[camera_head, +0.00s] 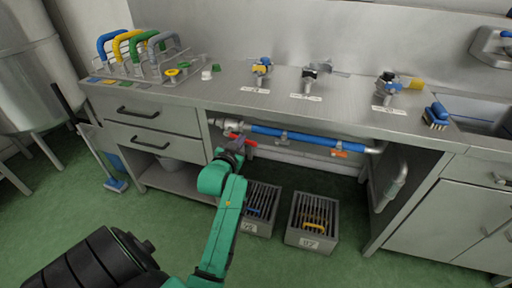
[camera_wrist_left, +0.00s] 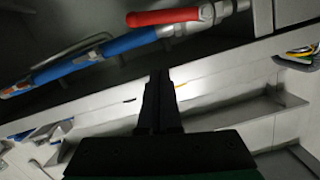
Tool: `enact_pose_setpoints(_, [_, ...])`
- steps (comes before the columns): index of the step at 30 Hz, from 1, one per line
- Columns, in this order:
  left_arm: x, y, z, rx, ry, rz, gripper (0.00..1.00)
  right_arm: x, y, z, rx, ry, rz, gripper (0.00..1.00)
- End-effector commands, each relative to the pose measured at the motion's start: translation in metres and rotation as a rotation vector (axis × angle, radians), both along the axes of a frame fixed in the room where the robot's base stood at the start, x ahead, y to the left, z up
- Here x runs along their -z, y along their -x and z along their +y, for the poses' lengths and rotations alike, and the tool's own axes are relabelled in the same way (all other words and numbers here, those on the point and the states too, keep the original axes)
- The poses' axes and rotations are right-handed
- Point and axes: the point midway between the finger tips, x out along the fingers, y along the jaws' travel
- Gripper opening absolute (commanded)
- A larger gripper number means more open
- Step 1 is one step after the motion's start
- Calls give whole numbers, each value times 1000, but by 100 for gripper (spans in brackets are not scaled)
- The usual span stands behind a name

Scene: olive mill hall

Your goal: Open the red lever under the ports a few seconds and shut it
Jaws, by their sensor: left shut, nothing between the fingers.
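The red lever (camera_head: 249,143) sits on the pipe under the counter, at the left end of the blue pipe (camera_head: 290,134). In the left wrist view the red lever (camera_wrist_left: 170,17) lies roughly along the pipe, near the top edge. My left gripper (camera_head: 235,143) is beside the lever and partly covers its left part in the head view. In the left wrist view its fingers (camera_wrist_left: 159,78) are shut and empty, with a gap in the picture between their tips and the lever. Three ports (camera_head: 262,68) (camera_head: 312,76) (camera_head: 391,84) stand on the counter above. My right gripper is out of view.
An orange-red handle (camera_head: 339,154) hangs farther right under the pipe. Two grated drains (camera_head: 261,208) (camera_head: 312,222) stand on the floor below. Drawers (camera_head: 150,141) flank the left side. The counter front edge (camera_head: 300,118) overhangs the pipe. A blue brush (camera_head: 436,116) lies by the sink.

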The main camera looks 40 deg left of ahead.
Motion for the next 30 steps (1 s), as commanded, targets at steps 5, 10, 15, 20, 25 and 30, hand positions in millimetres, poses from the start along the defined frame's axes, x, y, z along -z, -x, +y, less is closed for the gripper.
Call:
enact_pose_setpoints(5, [4,-27,10,2,2,0,0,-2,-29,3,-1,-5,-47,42])
enact_pose_setpoints(10, [11,-62,23,2,2,1,0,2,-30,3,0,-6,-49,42])
enact_pose_setpoints(15, [21,-89,35,4,3,4,0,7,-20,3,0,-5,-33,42])
enact_pose_setpoints(20, [43,-72,35,4,2,4,0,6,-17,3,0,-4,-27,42])
enact_pose_setpoints(25, [50,-68,35,3,2,2,0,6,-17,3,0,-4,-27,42])
enact_pose_setpoints(30, [50,-68,35,3,2,2,0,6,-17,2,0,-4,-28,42])
